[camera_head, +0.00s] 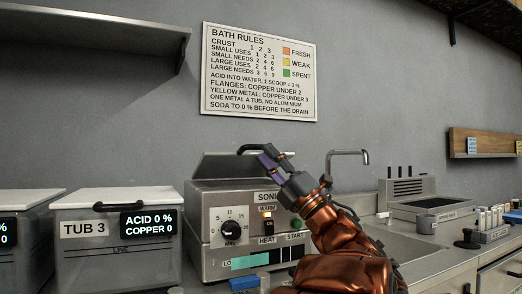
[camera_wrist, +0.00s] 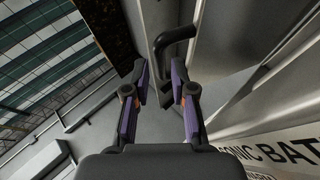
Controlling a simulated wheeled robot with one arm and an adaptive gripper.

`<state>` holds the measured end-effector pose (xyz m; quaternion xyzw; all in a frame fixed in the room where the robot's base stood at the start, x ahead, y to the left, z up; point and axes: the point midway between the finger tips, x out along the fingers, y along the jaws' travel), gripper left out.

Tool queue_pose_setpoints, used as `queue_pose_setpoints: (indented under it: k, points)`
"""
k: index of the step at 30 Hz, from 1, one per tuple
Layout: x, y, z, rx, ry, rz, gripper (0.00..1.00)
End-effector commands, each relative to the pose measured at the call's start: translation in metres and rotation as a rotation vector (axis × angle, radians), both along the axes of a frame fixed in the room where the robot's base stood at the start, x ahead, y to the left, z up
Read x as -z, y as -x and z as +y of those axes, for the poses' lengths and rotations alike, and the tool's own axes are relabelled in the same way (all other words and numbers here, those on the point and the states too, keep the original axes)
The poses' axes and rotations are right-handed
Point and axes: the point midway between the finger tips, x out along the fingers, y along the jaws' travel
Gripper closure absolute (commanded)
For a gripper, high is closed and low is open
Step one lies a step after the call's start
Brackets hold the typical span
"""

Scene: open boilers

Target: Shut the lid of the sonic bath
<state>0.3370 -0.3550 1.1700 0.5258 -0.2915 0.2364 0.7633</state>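The sonic bath (camera_head: 207,215) is a grey metal box with a dial, buttons and a lit warm lamp. Its metal lid (camera_head: 222,165) stands raised at the back, tilted up, with a black bar handle (camera_head: 250,148) near its top edge. My gripper (camera_head: 268,158) is in front of the lid, close to the handle, and hides part of the lid and the bath's right side.
Tub 3 (camera_head: 85,245), with a white lid, stands left of the bath, with another tub (camera_head: 20,205) further left. A sink faucet (camera_head: 350,157) and a steel unit (camera_head: 410,200) are to the right. A rules sign (camera_head: 258,110) hangs above. A shelf (camera_head: 100,35) is at upper left.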

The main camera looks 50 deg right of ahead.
Motion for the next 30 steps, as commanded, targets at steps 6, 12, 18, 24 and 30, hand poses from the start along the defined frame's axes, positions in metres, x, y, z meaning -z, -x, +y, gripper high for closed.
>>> queue_pose_setpoints:
  k: [6, 12, 18, 24, 30]
  points:
    - [0.028, 0.029, -0.004, 0.006, -0.004, 0.002, 0.75]
    - [0.047, 0.048, -0.006, 0.004, -0.005, 0.001, 0.75]
    - [0.056, 0.058, -0.005, 0.002, -0.002, 0.0, 0.75]
    - [0.057, 0.058, -0.005, 0.0, -0.002, 0.001, 0.75]
    - [0.057, 0.057, -0.005, 0.002, -0.006, 0.001, 0.87]
